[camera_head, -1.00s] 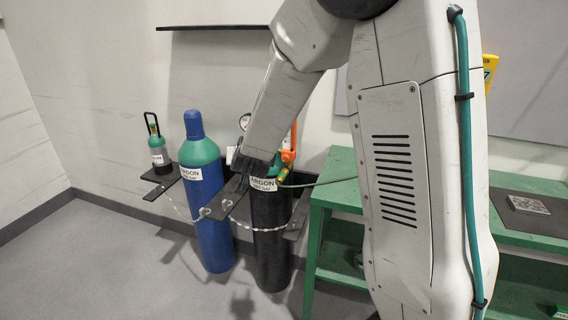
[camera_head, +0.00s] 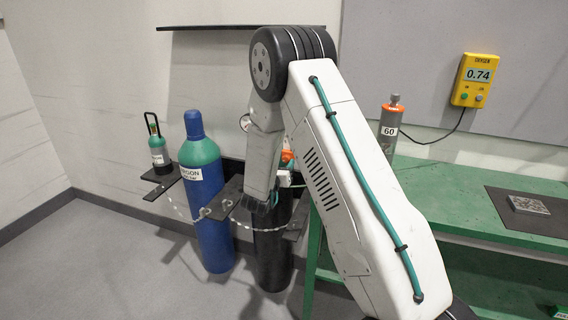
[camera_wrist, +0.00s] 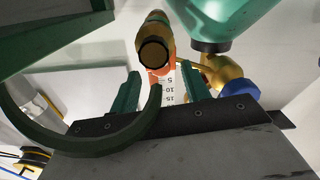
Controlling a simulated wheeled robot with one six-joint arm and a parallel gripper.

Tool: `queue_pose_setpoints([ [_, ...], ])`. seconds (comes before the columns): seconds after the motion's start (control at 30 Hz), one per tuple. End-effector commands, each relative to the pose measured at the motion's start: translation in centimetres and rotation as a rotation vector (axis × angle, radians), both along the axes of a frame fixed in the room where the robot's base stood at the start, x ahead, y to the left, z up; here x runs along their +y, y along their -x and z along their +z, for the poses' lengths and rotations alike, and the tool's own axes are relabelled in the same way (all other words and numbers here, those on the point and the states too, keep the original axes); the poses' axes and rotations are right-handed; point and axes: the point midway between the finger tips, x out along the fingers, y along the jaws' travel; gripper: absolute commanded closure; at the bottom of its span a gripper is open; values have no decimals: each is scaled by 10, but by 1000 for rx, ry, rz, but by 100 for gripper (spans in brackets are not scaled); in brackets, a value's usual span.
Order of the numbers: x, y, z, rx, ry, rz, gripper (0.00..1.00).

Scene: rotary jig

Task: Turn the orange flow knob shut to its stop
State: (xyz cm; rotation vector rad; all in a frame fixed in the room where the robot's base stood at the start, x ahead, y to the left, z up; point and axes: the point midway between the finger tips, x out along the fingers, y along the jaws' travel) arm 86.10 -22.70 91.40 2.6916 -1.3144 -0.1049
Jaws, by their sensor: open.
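The orange flow knob shows in the wrist view as a small orange patch (camera_wrist: 163,74), largely hidden behind a brass fitting with a dark round end (camera_wrist: 154,48). A white scale with numbers (camera_wrist: 170,92) stands just below it. My gripper (camera_wrist: 160,72) is open, its two green fingers left and right of the orange part and scale. I cannot tell whether they touch it. In the head view, a bit of orange (camera_head: 287,157) shows beside my arm, above the black cylinder (camera_head: 271,255); my arm hides most of the regulator there.
A blue cylinder (camera_head: 212,225) with a green shoulder stands left of the black one, behind a chain (camera_head: 180,209). A green bench (camera_head: 440,196) stands at the right. A yellow meter (camera_head: 475,80) reading 0.74 hangs on the wall. A small green bottle (camera_head: 158,152) sits on a shelf.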

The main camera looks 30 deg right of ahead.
Motion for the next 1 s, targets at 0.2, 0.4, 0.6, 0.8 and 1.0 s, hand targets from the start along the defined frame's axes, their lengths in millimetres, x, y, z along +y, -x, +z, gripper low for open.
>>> queue_pose_setpoints([
  [0.2,-13,-10,0,1,-1,1,53],
  [0.4,-13,-11,0,1,-1,2,53],
  [0.6,-13,-10,0,1,-1,2,95],
  [0.8,-13,-11,0,-2,-3,2,98],
  [1.0,-13,-11,0,-37,-31,2,98],
])
